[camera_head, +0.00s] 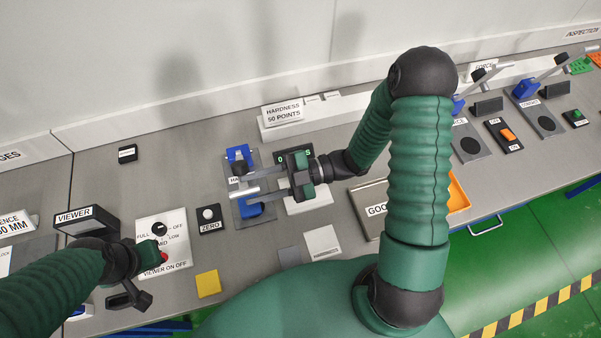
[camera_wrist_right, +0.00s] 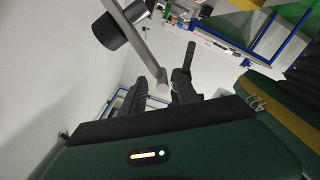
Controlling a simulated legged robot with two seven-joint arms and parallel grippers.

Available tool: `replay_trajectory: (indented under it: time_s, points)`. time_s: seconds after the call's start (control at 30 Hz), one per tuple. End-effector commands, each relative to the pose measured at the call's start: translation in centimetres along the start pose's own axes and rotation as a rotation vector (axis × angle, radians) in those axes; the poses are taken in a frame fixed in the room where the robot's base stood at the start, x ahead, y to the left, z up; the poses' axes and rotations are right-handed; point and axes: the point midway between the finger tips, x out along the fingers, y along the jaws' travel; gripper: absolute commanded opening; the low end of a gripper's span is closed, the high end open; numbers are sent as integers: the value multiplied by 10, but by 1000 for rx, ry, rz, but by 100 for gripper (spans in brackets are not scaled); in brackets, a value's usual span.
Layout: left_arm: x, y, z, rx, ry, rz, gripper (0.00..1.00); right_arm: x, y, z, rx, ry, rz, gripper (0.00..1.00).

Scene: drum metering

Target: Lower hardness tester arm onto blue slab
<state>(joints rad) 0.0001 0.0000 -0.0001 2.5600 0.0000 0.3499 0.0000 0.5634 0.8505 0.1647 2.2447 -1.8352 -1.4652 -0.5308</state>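The hardness tester (camera_head: 241,217) stands on the bench left of centre, a grey plate with blue parts. A blue block (camera_head: 254,209), which looks like the slab, lies at its front, partly covered. A silver bar (camera_head: 222,194), seemingly the tester arm, lies above it. My right gripper (camera_head: 247,181) reaches in from the right, fingers apart, beside the bar. In the right wrist view a grey bar (camera_wrist_right: 150,58) with a black cylinder (camera_wrist_right: 112,32) ends between the fingers (camera_wrist_right: 162,90); contact is unclear. My left gripper (camera_head: 130,296) hangs near the viewer panel, its opening unclear.
A ZERO button box (camera_head: 209,219) and the viewer switch panel (camera_head: 165,236) with a red button stand left of the tester. A yellow square (camera_head: 208,283) and pale block (camera_head: 323,242) lie in front. A GOOD-labelled tray (camera_head: 367,211) is to the right.

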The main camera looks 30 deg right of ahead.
Motion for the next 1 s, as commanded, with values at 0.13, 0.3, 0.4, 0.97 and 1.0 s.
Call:
replay_trajectory:
  time_s: [0.13,0.3,0.4,0.97,1.0]
  points:
    - [12,0,3,0,0,0,0,-47,-1,5,-1,-6,4,37]
    - [19,0,5,0,0,0,0,-92,-1,5,0,-5,3,37]
    - [22,0,5,0,0,0,0,-109,0,4,2,-3,2,37]
    - [22,0,5,0,0,0,0,-121,0,3,3,0,1,13]
    - [21,0,5,0,0,0,0,-121,2,4,2,-8,1,8]
